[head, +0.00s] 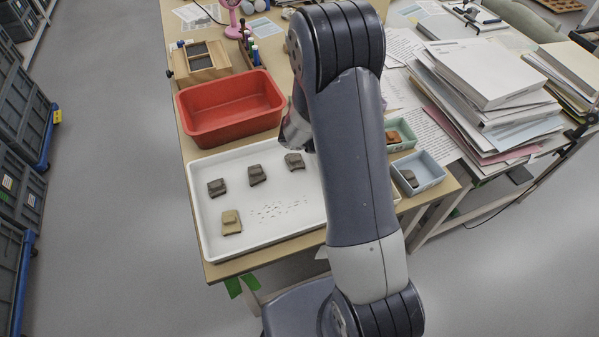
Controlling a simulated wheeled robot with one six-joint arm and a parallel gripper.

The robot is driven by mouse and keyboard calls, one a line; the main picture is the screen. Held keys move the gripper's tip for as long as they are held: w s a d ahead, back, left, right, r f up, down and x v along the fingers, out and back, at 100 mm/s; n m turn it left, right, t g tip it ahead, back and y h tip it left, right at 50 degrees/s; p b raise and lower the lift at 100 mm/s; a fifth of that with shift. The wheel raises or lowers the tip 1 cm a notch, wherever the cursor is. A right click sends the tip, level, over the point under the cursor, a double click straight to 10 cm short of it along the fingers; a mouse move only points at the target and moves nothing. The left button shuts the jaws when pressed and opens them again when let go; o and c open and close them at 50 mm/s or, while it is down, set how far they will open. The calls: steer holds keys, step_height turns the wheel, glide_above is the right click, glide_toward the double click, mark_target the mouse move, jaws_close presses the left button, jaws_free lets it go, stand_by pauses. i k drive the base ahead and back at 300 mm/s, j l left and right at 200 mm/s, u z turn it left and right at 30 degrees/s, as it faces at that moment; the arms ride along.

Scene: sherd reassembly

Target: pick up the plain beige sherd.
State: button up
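The plain beige sherd (231,222) lies in the near left part of the white tray (203,207). It is lighter than the other sherds, and nothing touches it. My gripper (297,132) is partly in view above the far part of the tray, to the left of my arm. It is up and to the right of the beige sherd, well apart from it. The arm hides much of the gripper, and its fingertips cannot be made out.
Dark grey-brown sherds (217,187), (257,175) and (294,161) lie in the tray's far half. A red bin (230,108) stands behind the tray. A green box (400,134) and a grey-blue box (418,172) stand right of my arm. Paper stacks (485,75) fill the right.

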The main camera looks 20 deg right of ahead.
mark_target(231, 223)
steer(key=k, duration=1)
